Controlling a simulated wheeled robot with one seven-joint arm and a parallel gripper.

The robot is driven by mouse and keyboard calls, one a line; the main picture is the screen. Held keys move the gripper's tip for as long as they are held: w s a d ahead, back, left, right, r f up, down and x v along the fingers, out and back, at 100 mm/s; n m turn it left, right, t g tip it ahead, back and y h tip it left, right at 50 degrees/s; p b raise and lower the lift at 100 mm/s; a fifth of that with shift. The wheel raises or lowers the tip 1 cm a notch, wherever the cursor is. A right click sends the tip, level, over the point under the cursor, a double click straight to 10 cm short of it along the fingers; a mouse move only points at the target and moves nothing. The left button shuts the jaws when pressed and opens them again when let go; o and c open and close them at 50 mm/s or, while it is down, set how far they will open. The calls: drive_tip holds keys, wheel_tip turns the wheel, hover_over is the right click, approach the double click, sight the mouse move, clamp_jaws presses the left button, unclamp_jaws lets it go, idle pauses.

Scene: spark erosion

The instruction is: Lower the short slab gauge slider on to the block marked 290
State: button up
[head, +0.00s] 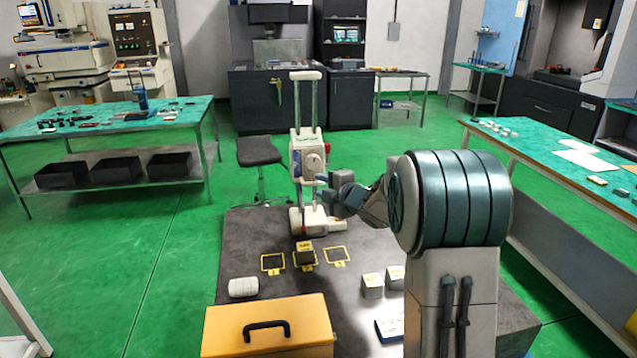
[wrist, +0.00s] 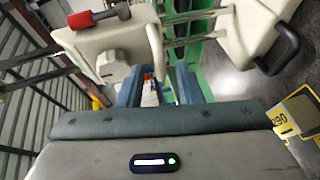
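The cream height gauge (head: 295,165) stands upright on the dark platform, with two tall posts and a top bar. Its slider (head: 313,158) sits partway up the posts, above the gauge's foot (head: 312,222). In the wrist view, the slider's cream body (wrist: 110,50) fills the upper left, with a red-ended lever (wrist: 97,19). My gripper (head: 335,192) is beside the slider's lower right. Its blue fingers (wrist: 158,85) are apart, with background between them; contact at the tips is unclear. A yellow 290 label (wrist: 287,116) shows at right. The dark middle block (head: 305,258) has an unreadable yellow label.
A stool (head: 258,152) stands behind. Green-topped tables flank the platform.

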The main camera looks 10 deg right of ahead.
drive_tip(key=shift+x, duration=1.3)
drive_tip(key=shift+c, duration=0.2)
clamp_jaws()
wheel_tip(320, 180, down, 6)
drive_tip(key=b, duration=0.6)
drive_tip(key=shift+s, duration=0.1)
drive_tip(key=shift+o, duration=0.2)
unclamp_jaws()
drive_tip(key=shift+r, duration=0.15)
drive_tip(key=shift+d, duration=0.1)
